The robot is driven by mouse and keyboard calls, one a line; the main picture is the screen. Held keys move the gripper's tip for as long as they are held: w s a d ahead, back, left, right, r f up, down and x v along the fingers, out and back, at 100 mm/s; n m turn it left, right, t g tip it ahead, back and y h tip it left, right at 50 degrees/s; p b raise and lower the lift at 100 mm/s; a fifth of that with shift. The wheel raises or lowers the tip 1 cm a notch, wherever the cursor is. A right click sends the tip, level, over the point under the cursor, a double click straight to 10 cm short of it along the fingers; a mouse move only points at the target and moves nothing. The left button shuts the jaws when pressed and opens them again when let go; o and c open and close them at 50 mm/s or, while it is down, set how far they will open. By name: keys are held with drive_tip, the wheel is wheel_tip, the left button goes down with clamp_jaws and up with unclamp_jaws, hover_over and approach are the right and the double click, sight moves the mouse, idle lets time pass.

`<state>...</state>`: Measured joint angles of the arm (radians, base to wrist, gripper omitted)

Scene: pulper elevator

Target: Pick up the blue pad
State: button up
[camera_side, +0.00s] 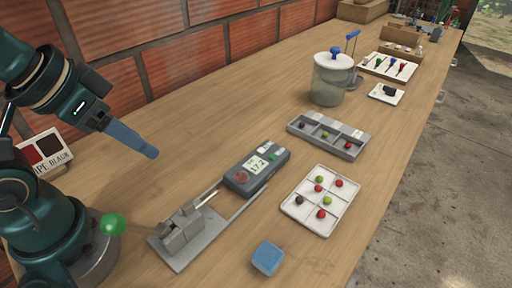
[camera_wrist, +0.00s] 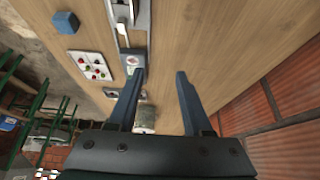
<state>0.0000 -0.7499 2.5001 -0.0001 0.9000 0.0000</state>
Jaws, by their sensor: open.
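The blue pad (camera_side: 267,258) is a small light-blue block lying flat near the front edge of the wooden bench in the side view. In the wrist view the blue pad (camera_wrist: 66,22) shows at the upper left, with bare wood around it. My gripper (camera_side: 152,153) is high above the bench at the left in the side view, well apart from the pad. In the wrist view my gripper (camera_wrist: 160,72) shows two blue fingers spread apart with nothing between them.
A grey metal fixture (camera_side: 182,238) and a dark meter (camera_side: 257,167) stand left of and behind the pad. A white tray (camera_side: 287,208) with red and green berries lies to its right. A grey sorting tray (camera_side: 345,152) and a lidded jar (camera_side: 331,82) stand farther back. A brick wall borders the bench.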

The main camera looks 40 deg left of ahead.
drive_tip(key=o, duration=0.6)
drive_tip(key=shift+c, duration=0.2)
